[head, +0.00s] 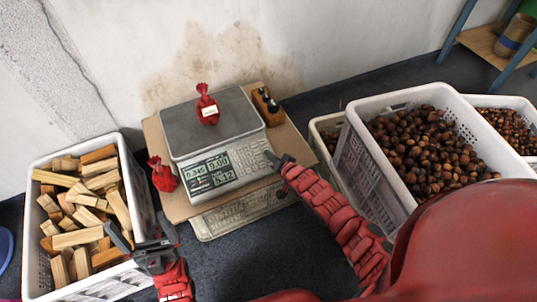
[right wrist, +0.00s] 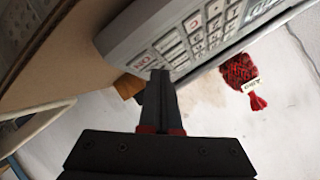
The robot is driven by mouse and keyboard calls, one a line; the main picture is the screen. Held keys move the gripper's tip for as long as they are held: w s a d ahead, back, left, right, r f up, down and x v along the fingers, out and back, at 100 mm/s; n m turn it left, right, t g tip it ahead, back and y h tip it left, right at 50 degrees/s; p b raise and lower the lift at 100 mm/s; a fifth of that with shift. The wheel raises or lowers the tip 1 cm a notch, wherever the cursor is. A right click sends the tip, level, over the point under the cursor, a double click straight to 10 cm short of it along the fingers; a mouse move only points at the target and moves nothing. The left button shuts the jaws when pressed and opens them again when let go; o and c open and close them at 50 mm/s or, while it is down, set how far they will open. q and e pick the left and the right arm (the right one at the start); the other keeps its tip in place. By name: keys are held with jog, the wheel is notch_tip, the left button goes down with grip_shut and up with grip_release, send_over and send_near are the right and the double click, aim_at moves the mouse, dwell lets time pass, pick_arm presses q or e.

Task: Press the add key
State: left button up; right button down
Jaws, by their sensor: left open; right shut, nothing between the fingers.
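The scale (head: 222,128) stands on a cardboard sheet, with a lit display (head: 211,172) and a keypad (head: 245,160) on its sloped front. A tied red net bag with a label (head: 207,106) rests on its metal pan. My right gripper (head: 272,158) is shut and empty, its tips at the right edge of the keypad. In the right wrist view, the shut fingers (right wrist: 160,78) overlap the keypad's edge (right wrist: 190,40); I cannot tell if they touch a key, nor which key is add. My left gripper (head: 133,245) is open beside the crate of wood blocks.
A second red bag (head: 161,176) sits left of the scale. The crate of wood blocks (head: 140,185) is at left. A wooden holder with a dark item (head: 265,102) stands behind right. A white crate (head: 350,160) of chestnuts is at right, with another chestnut crate (head: 522,104) beyond.

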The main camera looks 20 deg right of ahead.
jog(key=shift+r, duration=0.1)
jog(key=shift+s+r+p, duration=0.25)
jog(key=shift+r+p, duration=0.35)
jog(key=shift+p, duration=0.2)
jog(key=r+p, duration=0.1)
jog(key=s+r+p, duration=0.1)
jog(key=r+p, duration=0.2)
jog(key=p, duration=0.1)
jog(key=shift+s+d+r, duration=0.2)
jog(key=shift+s+r, duration=0.1)
jog(key=shift+r, duration=0.05)
jog(key=shift+r, duration=0.1)
dwell(1.2)
